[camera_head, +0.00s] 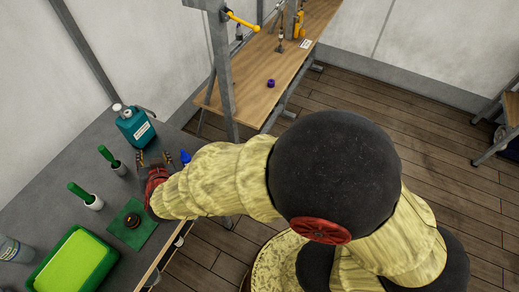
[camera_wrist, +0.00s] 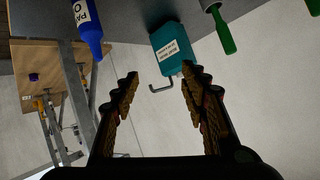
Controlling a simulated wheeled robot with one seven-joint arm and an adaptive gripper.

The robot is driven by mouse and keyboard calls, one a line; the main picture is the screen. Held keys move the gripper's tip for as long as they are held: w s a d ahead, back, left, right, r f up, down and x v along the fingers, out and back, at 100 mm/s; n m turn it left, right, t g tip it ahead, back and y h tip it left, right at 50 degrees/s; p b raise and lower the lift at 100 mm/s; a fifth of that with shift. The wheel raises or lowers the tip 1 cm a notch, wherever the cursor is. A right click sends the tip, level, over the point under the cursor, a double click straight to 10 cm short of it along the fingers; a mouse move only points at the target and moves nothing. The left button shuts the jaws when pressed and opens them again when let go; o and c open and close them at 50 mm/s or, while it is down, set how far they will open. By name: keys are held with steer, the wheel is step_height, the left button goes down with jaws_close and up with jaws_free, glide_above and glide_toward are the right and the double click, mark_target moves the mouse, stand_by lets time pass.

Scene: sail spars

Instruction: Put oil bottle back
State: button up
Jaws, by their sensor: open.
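A blue bottle (camera_wrist: 89,30) with a white label stands at the upper left of the wrist view; only part of its lettering shows. Its blue tip (camera_head: 185,156) shows beside my wrist in the head view, with the rest hidden by my arm. A teal container (camera_head: 135,125) with a white label stands near the back of the grey table; it also shows in the wrist view (camera_wrist: 170,45). I cannot read which one holds oil. My gripper (camera_wrist: 160,78) is open and empty, facing the teal container and apart from it. In the head view my gripper (camera_head: 148,160) is over the table.
On the grey table (camera_head: 60,150) are green-handled tools in white cups (camera_head: 93,202), a green tray (camera_head: 75,262), a dark round pot on a green mat (camera_head: 130,222) and a clear bottle (camera_head: 14,249). A wooden bench (camera_head: 262,85) with a metal post stands beyond.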

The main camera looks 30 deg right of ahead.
steer(key=s+d+r+n+g+y, duration=0.1)
steer(key=s+d+r+n+y, duration=0.15)
steer(key=r, duration=0.45)
steer(key=s+d+r+n+g+y, duration=0.15)
steer(key=d+r, duration=0.25)
steer(key=r, duration=0.4)
steer(key=s+d+r+g+h, duration=0.1)
steer(key=s+d+g+h, duration=0.3)
steer(key=s+d, duration=1.4)
steer(key=shift+s+d+r+m+h, duration=0.15)
steer(key=shift+s+d+m+h, duration=0.2)
steer(key=shift+s, duration=0.4)
step_height(320, 180, down, 4)
steer(key=b, duration=0.4)
steer(key=shift+f, duration=0.25)
